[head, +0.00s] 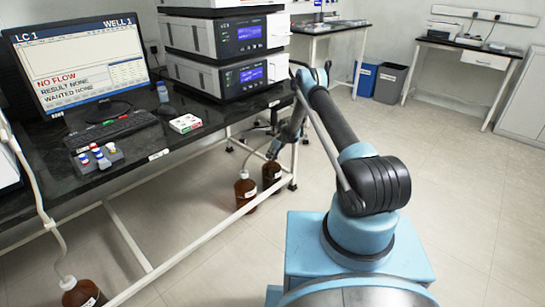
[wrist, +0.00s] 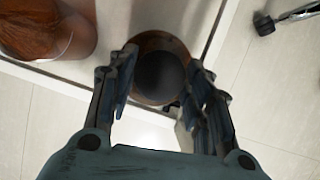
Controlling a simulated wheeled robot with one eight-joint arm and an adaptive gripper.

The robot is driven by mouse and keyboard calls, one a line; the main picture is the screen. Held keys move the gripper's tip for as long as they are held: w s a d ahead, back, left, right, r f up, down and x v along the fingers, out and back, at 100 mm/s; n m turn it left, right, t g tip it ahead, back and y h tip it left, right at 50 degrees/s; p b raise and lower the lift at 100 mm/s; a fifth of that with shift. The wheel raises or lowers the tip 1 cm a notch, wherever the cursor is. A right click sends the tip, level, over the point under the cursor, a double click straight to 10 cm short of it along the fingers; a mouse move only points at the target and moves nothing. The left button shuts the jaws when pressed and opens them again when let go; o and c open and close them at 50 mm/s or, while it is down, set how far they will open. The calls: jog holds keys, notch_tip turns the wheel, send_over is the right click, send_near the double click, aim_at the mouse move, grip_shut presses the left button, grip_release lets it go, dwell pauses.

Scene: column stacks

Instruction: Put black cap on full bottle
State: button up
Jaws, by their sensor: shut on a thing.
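My gripper (wrist: 160,88) points down with a finger on each side of a round black cap (wrist: 160,75), shut on it. A brown bottle (wrist: 150,40) lies directly beneath, its shoulder showing as a ring around the cap. From above I cannot tell whether the cap touches the bottle's neck. In the head view this bottle (head: 271,174) stands low beside the bench frame, under my arm's end. A second brown bottle with a white label (head: 245,192) stands just left of it; it also shows in the wrist view (wrist: 45,25). The liquid levels are not clear.
The black bench (head: 60,185) has white legs and a low rail (head: 190,245) close to the bottles. A third brown bottle (head: 82,293) with a tube stands at bottom left. Vial rack (head: 97,158), keyboard and instruments are on the bench. The floor to the right is clear.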

jog(key=o, duration=0.8)
jog(key=v, duration=1.2)
jog(key=shift+f, duration=0.1)
dwell(0.4)
